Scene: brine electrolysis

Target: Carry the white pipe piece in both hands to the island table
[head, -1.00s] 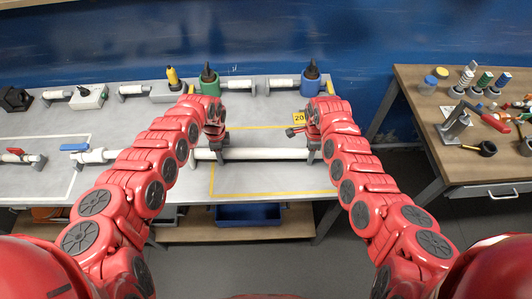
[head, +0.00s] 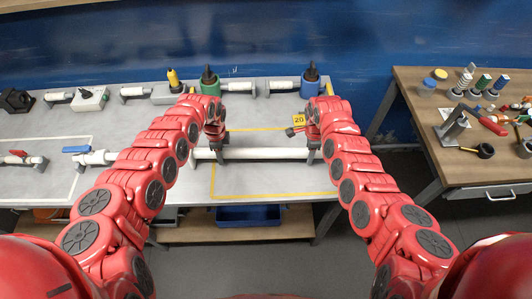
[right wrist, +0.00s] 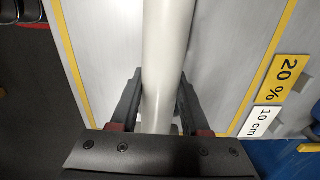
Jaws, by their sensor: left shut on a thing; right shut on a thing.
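The white pipe piece (head: 265,153) lies level across the yellow-outlined area of the grey bench in the head view. My left gripper (head: 219,151) is shut on it near its left part. My right gripper (head: 313,151) is shut on it near its right end. In the right wrist view the pipe (right wrist: 166,50) runs between the two dark fingers of the right gripper (right wrist: 160,85). The arms hide parts of the pipe. I cannot tell whether it touches the bench or is held just above it. No island table can be made out for certain.
The grey bench (head: 250,180) carries a green holder (head: 210,88), a blue holder (head: 310,88) and white pipe fittings along its back. A yellow "20" sign (head: 299,120) stands beside my right gripper. A wooden table (head: 420,85) with tools is at right. Grey floor lies in front.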

